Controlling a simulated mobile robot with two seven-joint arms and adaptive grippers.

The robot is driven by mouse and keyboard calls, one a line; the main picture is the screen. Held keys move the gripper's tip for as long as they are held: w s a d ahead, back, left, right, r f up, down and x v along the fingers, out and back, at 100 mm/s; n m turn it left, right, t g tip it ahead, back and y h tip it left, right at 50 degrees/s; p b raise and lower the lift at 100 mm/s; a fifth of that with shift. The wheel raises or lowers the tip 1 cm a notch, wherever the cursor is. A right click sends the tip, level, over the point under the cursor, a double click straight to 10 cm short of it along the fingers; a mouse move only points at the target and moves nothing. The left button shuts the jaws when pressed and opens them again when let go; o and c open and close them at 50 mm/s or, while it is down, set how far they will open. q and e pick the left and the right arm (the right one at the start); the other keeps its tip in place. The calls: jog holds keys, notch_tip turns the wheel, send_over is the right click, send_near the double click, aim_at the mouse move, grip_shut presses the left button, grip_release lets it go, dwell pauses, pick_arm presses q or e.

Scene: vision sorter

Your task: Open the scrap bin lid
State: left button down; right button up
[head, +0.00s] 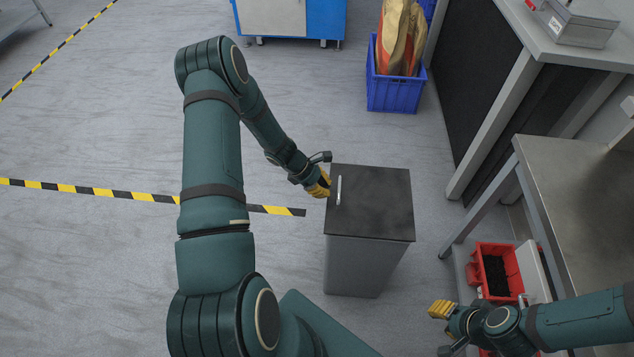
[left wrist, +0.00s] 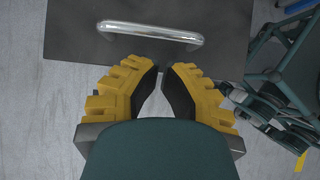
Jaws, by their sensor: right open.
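The scrap bin (head: 365,265) is a grey box standing on the floor in the middle of the head view. Its dark flat lid (head: 378,205) lies closed on top and also shows in the left wrist view (left wrist: 80,45). A silver bar handle (head: 339,190) sits near the lid's left edge. In the left wrist view the handle (left wrist: 150,32) lies just beyond the fingertips. My left gripper (head: 325,185), with yellow fingers, is at the lid's left edge. Its fingers (left wrist: 166,68) are apart with nothing between them. My right gripper (head: 436,309) is open, low at the right.
A metal table (head: 570,180) and a grey-topped bench (head: 560,45) stand on the right. A blue crate (head: 395,95) holding a sack stands behind the bin. The floor left of the bin is clear.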

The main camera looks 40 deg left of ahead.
aim_at(330, 198)
pick_arm(q)
jog(key=shift+x, duration=1.65)
